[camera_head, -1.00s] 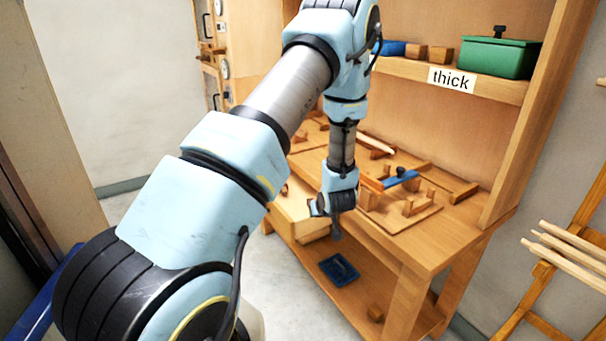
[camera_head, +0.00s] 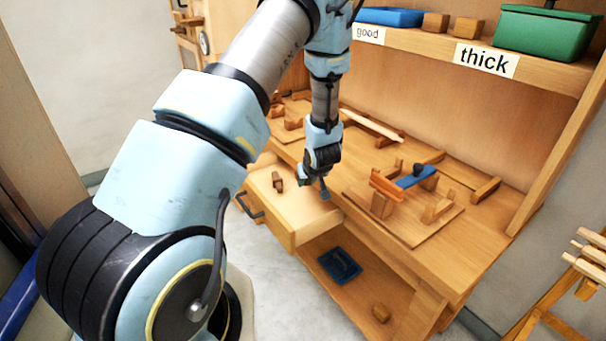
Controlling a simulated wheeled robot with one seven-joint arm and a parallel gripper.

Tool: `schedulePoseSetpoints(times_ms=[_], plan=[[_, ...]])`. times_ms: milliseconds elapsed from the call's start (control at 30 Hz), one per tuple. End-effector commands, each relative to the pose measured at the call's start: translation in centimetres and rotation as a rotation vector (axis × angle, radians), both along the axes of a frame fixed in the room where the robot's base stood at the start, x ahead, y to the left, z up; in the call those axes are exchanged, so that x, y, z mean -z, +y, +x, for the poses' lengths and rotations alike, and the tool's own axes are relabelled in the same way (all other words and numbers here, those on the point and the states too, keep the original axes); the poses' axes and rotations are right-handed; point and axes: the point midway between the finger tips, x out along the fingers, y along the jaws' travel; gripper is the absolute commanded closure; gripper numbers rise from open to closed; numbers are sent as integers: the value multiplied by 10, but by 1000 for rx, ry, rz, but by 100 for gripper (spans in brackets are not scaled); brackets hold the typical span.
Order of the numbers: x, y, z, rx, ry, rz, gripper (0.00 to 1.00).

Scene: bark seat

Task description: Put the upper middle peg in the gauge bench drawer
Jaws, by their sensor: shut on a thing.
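The gauge bench drawer (camera_head: 310,224) is pulled out at the left end of the wooden bench, with a dark handle (camera_head: 250,205) on its front. A small brown wooden piece (camera_head: 278,181) is in it. My gripper (camera_head: 318,190) points down over the drawer's back right part, close to the bench edge. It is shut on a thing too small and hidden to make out. Three pale pegs (camera_head: 588,250) stick out from a wooden rack at the right edge; I cannot tell which peg the task means.
The bench top (camera_head: 470,250) holds a board with wooden blocks, a blue tool (camera_head: 417,176) and a pale stick (camera_head: 371,125). A shelf above has a blue tray (camera_head: 390,16) over "good" and a green box (camera_head: 543,32) by "thick". A dark blue tray (camera_head: 340,264) lies on the low shelf.

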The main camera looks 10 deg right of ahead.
Motion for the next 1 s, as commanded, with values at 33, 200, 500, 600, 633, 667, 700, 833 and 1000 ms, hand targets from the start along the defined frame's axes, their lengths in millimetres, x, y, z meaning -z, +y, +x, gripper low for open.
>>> schedulePoseSetpoints(times_ms=[33, 200, 500, 600, 633, 667, 700, 833, 1000], plan=[[0, 0, 0, 0, 1, 0, 100], [0, 0, 0, 1, 6, 0, 100], [12, 0, 0, 0, 7, -1, 100], [20, 0, 0, 0, 7, -1, 100], [23, 0, 0, 0, 8, -1, 100], [26, 0, 0, 0, 8, -1, 100], [30, 0, 0, 0, 8, -1, 100], [43, 0, 0, 0, 8, -1, 100], [58, 0, 0, 2, 7, 0, 100]])
